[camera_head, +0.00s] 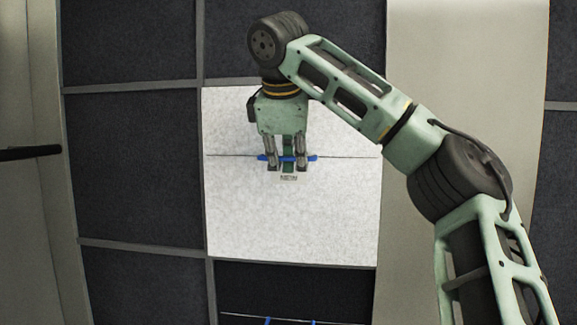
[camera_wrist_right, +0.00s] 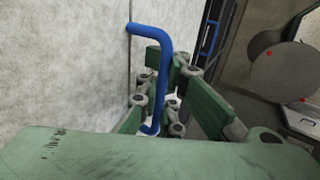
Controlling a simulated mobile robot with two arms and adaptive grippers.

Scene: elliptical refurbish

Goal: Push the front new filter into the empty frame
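A white, speckled filter panel (camera_head: 330,215) stands within the grey grid in the middle of the head view. A thin dark line crosses it, and a blue handle (camera_head: 312,157) sits on that line. The panel fills the left of the right wrist view (camera_wrist_right: 60,70), with the blue handle (camera_wrist_right: 165,65) standing out from it. My right gripper (camera_head: 287,165) is at the handle, its fingers beside and around the bar. Whether they are clamped on it cannot be told. The panel's seating depth is unclear. My left gripper is not in view.
Dark panels (camera_head: 135,165) fill neighbouring grid cells. A dark panel (camera_head: 300,290) with blue handle parts lies below the white one. A pale vertical surface (camera_head: 440,40) stands at right behind my right arm. A dark bar (camera_head: 30,153) juts in at left.

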